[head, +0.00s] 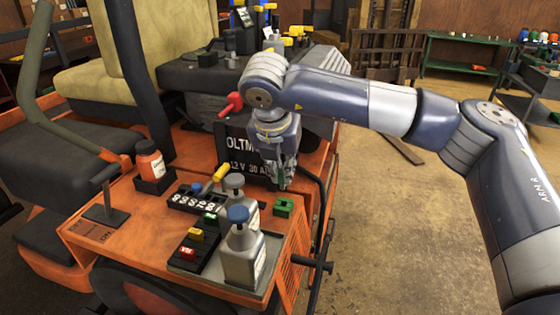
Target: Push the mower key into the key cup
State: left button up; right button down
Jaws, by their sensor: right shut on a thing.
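My right gripper (283,178) hangs pointing down in front of the black panel lettered "12 V 30 A", above the right side of the orange deck. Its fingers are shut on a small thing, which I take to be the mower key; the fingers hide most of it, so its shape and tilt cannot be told. A small green block-like holder (284,207) stands on the deck just below the fingertips, apart from them. It may be the key cup, but I cannot tell for sure. My left gripper is not in view.
Two grey bottles, one blue-capped (243,258), stand on a tray left of the green holder. A black rack (187,267) holds coloured blocks. An orange bottle (150,161) stands further left.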

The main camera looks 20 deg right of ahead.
aim_at(281, 185)
jog(key=shift+s+f, duration=0.15)
jog(key=shift+f, duration=0.5)
jog(key=shift+f+b, duration=0.4)
jog(key=shift+f, duration=1.05)
jog(key=shift+b, duration=0.55)
jog(key=shift+f+b, duration=1.15)
jog(key=shift+b, duration=0.2)
jog(key=c, duration=1.5)
grip_release()
jog(key=shift+c, duration=0.2)
